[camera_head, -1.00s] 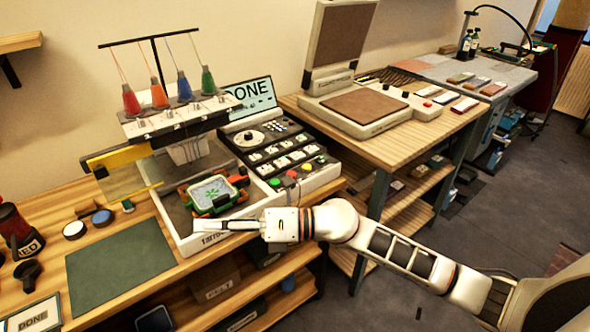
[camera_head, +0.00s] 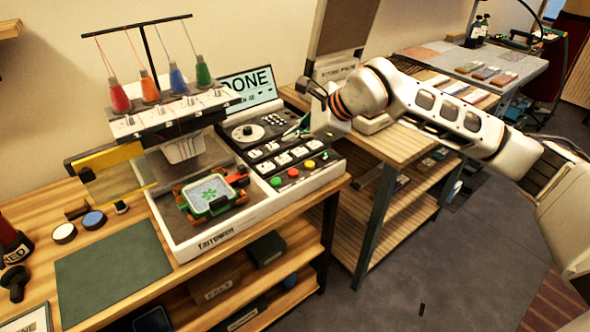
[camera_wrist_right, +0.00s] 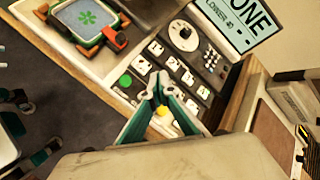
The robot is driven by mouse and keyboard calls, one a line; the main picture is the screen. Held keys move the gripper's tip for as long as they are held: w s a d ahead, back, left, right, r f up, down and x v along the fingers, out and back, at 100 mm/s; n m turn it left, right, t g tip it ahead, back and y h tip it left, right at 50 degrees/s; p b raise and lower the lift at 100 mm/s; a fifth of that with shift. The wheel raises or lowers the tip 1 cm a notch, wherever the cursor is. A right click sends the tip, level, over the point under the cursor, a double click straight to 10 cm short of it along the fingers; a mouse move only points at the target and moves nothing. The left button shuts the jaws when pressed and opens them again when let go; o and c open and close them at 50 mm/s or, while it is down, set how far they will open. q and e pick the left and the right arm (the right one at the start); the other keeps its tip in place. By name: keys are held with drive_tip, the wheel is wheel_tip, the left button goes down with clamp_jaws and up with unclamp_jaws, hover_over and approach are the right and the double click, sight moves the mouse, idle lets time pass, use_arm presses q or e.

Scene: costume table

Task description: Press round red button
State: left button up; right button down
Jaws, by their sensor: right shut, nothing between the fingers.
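The round red button (camera_head: 293,172) sits between a green button (camera_head: 276,181) and a yellow button (camera_head: 310,163) along the front of the embroidery machine's control panel (camera_head: 262,134). My right gripper (camera_head: 290,132) is over the panel, above and behind the red button in the head view, its fingers shut and empty. In the right wrist view its fingers (camera_wrist_right: 161,82) come together over the white keys. There the green button (camera_wrist_right: 126,81) shows left of the fingers and the yellow button (camera_wrist_right: 163,110) between them; the red button seems hidden behind them.
The screen (camera_head: 246,88) reading DONE stands behind the panel. An embroidery hoop (camera_head: 210,194) lies left of the buttons, below thread cones (camera_head: 150,90). A wooden table (camera_head: 385,146) with a press stands to the right, partly behind my arm.

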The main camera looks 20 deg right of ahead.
sight(295, 173)
drive_tip(key=shift+w+d+r, duration=0.2)
drive_tip(key=shift+d, duration=0.15)
